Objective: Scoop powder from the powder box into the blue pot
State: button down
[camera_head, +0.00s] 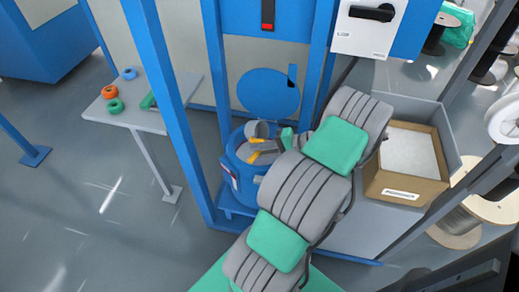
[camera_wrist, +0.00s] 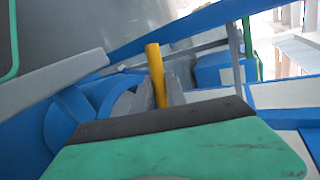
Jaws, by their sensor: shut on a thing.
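The blue pot (camera_head: 231,165) stands inside the blue frame in the head view, with its round blue lid (camera_head: 268,93) raised behind it. My gripper (camera_head: 272,149) is over the pot, partly hidden by my arm. It is shut on a scoop with a yellow handle (camera_head: 256,156) and a grey cup (camera_head: 257,129). The cup is above the pot's opening. In the wrist view the yellow handle (camera_wrist: 156,75) stands between my fingers (camera_wrist: 160,98). The powder box (camera_head: 410,187), open cardboard with pale powder (camera_head: 408,152), is right of my arm. I cannot tell whether the cup holds powder.
Blue uprights (camera_head: 165,100) stand close to the pot. A small table (camera_head: 150,122) with orange, green and blue rings is at the left. Cable reels (camera_head: 458,225) are at the right.

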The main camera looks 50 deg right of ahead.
aim_at(259, 142)
notch_tip(259, 142, up, 3)
jog(key=g+p, duration=0.1)
jog(key=p, duration=0.2)
jog(key=g+p, duration=0.2)
jog(key=shift+f+m+g+h+p, duration=0.2)
jog(key=shift+m+g+h+p, duration=0.1)
jog(key=shift+m+h+p, duration=0.1)
jog(key=r+g+p, duration=0.1)
jog(key=p, duration=0.1)
jog(key=g+p, duration=0.2)
jog(key=shift+w+r+m+h+p, duration=0.1)
jog(key=shift+r+m+h+p, duration=0.3)
jog(key=g+p, duration=0.1)
jog(key=g, duration=0.1)
jog(key=r+g+p, duration=0.1)
jog(key=g, duration=0.1)
jog(key=shift+r+m+h+p, duration=0.3)
jog(key=shift+m, duration=0.1)
jog(key=shift+g, duration=0.5)
